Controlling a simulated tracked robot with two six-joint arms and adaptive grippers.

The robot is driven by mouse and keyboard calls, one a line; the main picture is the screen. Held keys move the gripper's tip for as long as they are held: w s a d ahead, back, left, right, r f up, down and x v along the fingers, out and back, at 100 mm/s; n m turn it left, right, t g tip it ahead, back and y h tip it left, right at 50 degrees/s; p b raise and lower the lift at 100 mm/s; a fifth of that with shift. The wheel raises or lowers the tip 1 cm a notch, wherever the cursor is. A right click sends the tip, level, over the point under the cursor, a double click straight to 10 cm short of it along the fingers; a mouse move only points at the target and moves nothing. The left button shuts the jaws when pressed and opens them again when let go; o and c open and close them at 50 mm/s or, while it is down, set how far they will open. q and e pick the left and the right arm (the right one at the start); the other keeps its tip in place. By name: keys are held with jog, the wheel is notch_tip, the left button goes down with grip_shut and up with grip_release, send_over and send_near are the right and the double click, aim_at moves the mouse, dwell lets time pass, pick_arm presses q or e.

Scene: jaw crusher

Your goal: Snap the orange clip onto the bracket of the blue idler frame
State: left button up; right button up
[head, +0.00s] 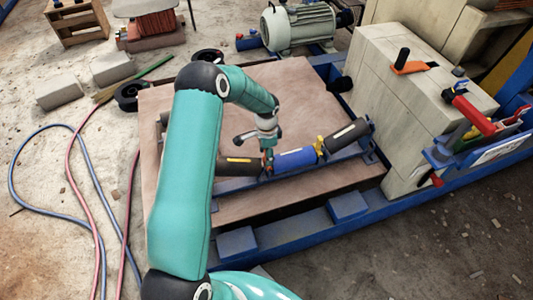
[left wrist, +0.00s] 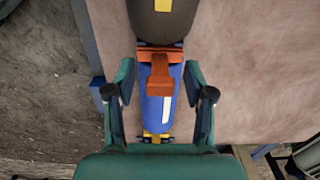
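The orange clip (left wrist: 160,78) lies across the joint between a dark roller (left wrist: 162,22) and a blue roller (left wrist: 152,112) in the left wrist view. In the head view, it is mostly hidden by my left gripper (head: 267,158). The blue idler frame (head: 240,185) carries the row of rollers on a brown board. My left gripper also shows in the left wrist view (left wrist: 158,72), its fingers apart on either side of the clip, with gaps visible. I cannot tell whether the clip is seated on the bracket. My right gripper is not in view.
A yellow clip (head: 320,149) sits at the joint of the blue and right dark rollers. A pale block (head: 370,100) with an orange piece (head: 412,67) on top stands to the right. A motor (head: 298,28) is behind. Hoses lie left. The brown board (head: 290,80) has bare room.

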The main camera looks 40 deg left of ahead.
pick_arm(q)
notch_tip(320, 180, up, 12)
dwell(0.7)
jog(key=shift+c, duration=1)
jog(key=shift+f+n+p, duration=0.4)
jog(key=shift+p, duration=0.6)
jog(key=c, duration=0.6)
jog(key=shift+f, duration=0.35)
jog(key=shift+c, duration=1)
jog(key=shift+f+n, duration=0.3)
jog(key=shift+n, duration=0.1)
grip_shut()
jog(key=shift+w+f+b, duration=0.1)
jog(key=shift+f+b, duration=1.85)
jog(key=shift+f, duration=1.05)
